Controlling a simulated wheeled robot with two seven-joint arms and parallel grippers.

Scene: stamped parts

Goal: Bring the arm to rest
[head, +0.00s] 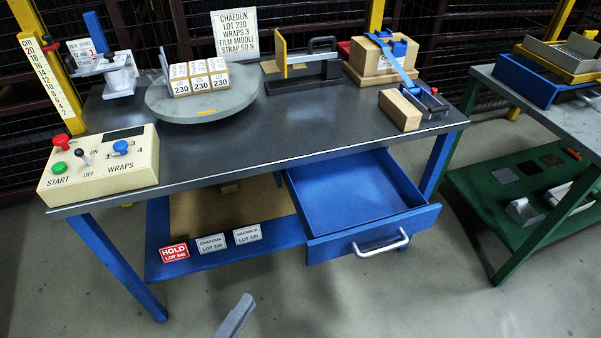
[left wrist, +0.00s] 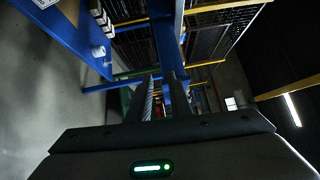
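My left gripper (head: 236,316) shows at the bottom edge of the head view as a grey finger shape. It is over the floor in front of the table, apart from the table and the drawer. In the left wrist view its two fingers (left wrist: 163,80) stand apart with a gap between them, and I see nothing held. The rest of the left arm is out of the head view. My right gripper is in neither view.
The grey-topped table (head: 270,150) has an open, empty blue drawer (head: 350,195) jutting forward. A control box (head: 100,165), a round turntable (head: 200,105) with white lot blocks and a wooden block (head: 400,110) stand on it. A green-framed table (head: 530,160) is at right. The front floor is clear.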

